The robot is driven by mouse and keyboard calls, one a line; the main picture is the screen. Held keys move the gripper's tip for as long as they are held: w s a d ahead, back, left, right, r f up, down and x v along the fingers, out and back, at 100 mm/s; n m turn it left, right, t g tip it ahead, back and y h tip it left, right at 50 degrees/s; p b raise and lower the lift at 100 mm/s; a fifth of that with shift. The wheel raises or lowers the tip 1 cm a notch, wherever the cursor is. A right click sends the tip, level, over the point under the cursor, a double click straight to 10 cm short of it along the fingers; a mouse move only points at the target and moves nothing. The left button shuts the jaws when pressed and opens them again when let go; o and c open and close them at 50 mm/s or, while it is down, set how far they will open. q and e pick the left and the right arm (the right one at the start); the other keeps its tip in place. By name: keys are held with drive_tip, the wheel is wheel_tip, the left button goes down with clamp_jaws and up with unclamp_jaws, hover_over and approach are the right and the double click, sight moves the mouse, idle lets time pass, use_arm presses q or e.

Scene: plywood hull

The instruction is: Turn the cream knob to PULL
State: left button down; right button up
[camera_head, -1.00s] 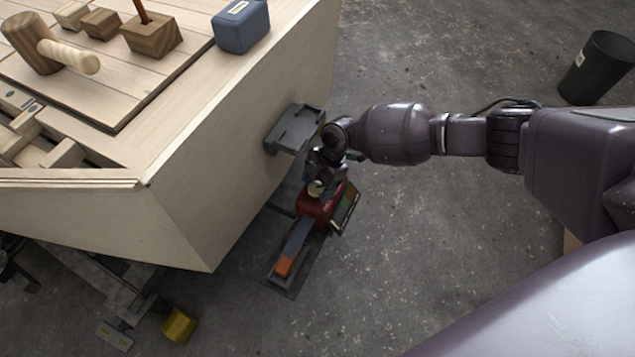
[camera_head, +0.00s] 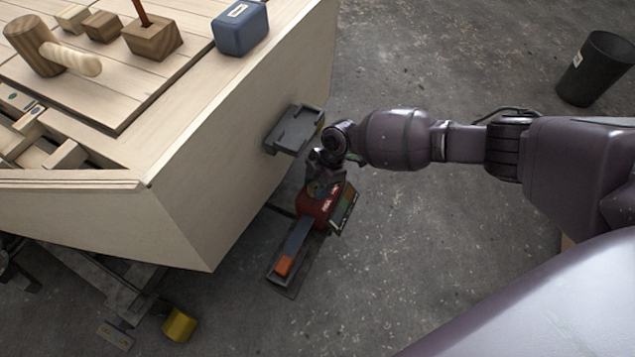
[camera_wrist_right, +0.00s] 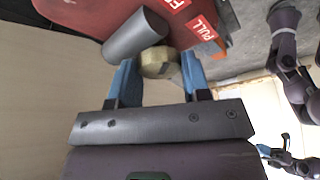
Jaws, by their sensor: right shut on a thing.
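The cream knob (camera_wrist_right: 158,62) is in the right wrist view, between the blue fingers of my right gripper (camera_wrist_right: 158,75). The gripper is shut on it. The knob sits by a red housing (camera_wrist_right: 100,12) with a white "PULL" label (camera_wrist_right: 200,26) and another, cut-off label to its left. A grey cylinder (camera_wrist_right: 135,36) is beside the knob. In the head view my right gripper (camera_head: 318,183) reaches down to the red unit (camera_head: 318,205) and hides most of the knob. A blue-fingered gripper, apparently my left (camera_wrist_right: 280,156), is small at the right wrist view's edge; its opening is unclear.
The plywood hull (camera_head: 225,165) stands left of my right arm. A grey bracket (camera_head: 294,130) juts from its side just above the gripper. A grey track with an orange block (camera_head: 285,265) extends below the red unit. Open floor (camera_head: 420,230) lies to the right.

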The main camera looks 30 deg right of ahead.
drive_tip(key=m, duration=0.1)
drive_tip(key=m+t+p, duration=0.1)
drive_tip(key=shift+r+m, duration=0.2)
drive_tip(key=shift+m, duration=0.1)
drive_tip(key=m+t+p, duration=0.1)
drive_tip(key=m, duration=0.1)
drive_tip(key=shift+s+r+m, duration=0.1)
drive_tip(key=shift+m, duration=0.3)
drive_tip(key=m+t+h+p, duration=0.1)
drive_tip(key=m+p, duration=0.1)
drive_tip(key=m, duration=0.1)
drive_tip(key=shift+s+a+m+p, duration=0.1)
drive_tip(key=shift+m+p, duration=0.25)
drive_tip(key=shift+m, duration=0.05)
use_arm(q)
drive_tip(key=shift+s+a+r+g+p, duration=0.15)
drive_tip(key=shift+s+r+g+p, duration=0.3)
drive_tip(key=shift+g, duration=0.25)
use_arm(e)
drive_tip(key=shift+f+m+t+h, duration=0.2)
drive_tip(key=shift+m+t+h, duration=0.25)
drive_tip(key=shift+m, duration=0.55)
drive_tip(key=shift+s+f, duration=0.1)
use_arm(q)
drive_tip(key=shift+s, duration=0.1)
use_arm(e)
drive_tip(key=o, duration=0.9)
